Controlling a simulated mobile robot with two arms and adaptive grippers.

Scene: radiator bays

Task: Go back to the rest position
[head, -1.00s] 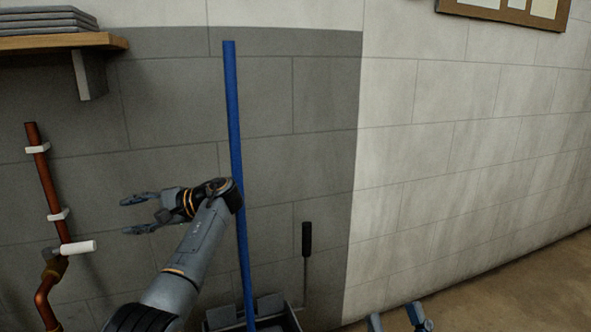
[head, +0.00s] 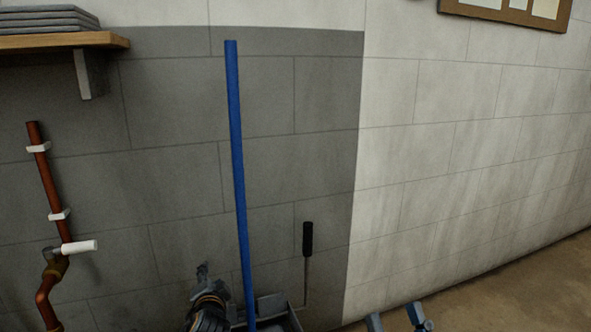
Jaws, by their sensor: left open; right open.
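My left gripper (head: 202,284) is low in the head view, left of the blue pole, with its fingers up and seen nearly edge-on. It is open and I see nothing held in it. My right gripper (head: 396,317) shows only as two blue-grey fingertips at the bottom edge, right of centre. They are apart with nothing between them. The rest of that arm is out of frame.
A tall blue pole (head: 236,150) stands at a grey container (head: 292,318) near the wall. A black-handled tool (head: 307,240) is right of it. A copper pipe (head: 40,170) with a white-handled valve (head: 80,246) is left, below a wooden shelf (head: 60,41). Bare floor (head: 520,290) lies at right.

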